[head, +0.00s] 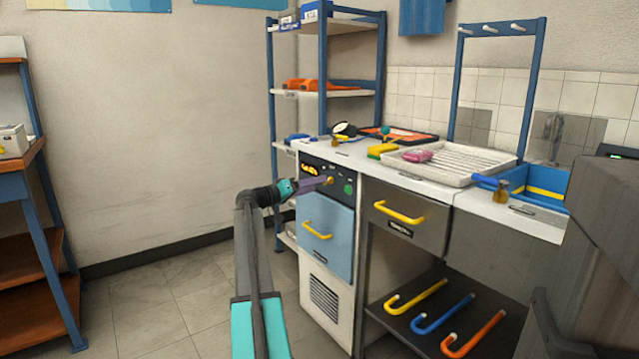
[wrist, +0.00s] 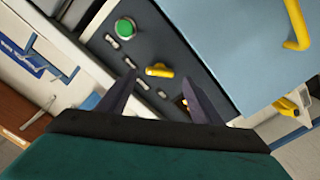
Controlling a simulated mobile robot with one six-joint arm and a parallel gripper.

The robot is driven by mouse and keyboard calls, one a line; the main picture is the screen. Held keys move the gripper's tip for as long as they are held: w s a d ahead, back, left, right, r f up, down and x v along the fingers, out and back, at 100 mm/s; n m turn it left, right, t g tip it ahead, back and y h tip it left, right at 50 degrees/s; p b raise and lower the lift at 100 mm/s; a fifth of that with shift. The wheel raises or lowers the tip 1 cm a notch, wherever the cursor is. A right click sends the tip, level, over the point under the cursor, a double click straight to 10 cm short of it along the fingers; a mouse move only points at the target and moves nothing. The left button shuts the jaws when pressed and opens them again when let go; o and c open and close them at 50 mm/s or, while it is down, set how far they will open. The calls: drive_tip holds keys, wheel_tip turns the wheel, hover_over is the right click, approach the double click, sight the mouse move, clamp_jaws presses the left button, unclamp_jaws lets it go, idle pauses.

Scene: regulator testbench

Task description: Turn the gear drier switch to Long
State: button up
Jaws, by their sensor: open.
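The gear drier's dark control panel (head: 341,175) is above a blue door on the white cabinet. Its yellow switch knob (wrist: 159,70) shows in the wrist view, lying almost level across the picture. It shows small in the head view (head: 329,181). Pale label marks surround the knob, too small to read, so I cannot tell its setting. A green round button (wrist: 125,28) sits beside it. My gripper (wrist: 160,76) is open in front of the panel, with one dark finger on each side of the knob in the picture. I cannot tell whether they touch it.
The blue door (head: 326,235) has a yellow handle below the panel. A grey drawer (head: 405,222) with a yellow handle is to the right. The counter above holds a white drying rack (head: 450,165), a sponge and other items. The floor to the left is clear.

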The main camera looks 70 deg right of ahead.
drive_tip(key=p+v, duration=0.2)
drive_tip(key=v, duration=0.8)
drive_tip(key=shift+p, duration=0.3)
drive_tip(key=shift+a, duration=0.1)
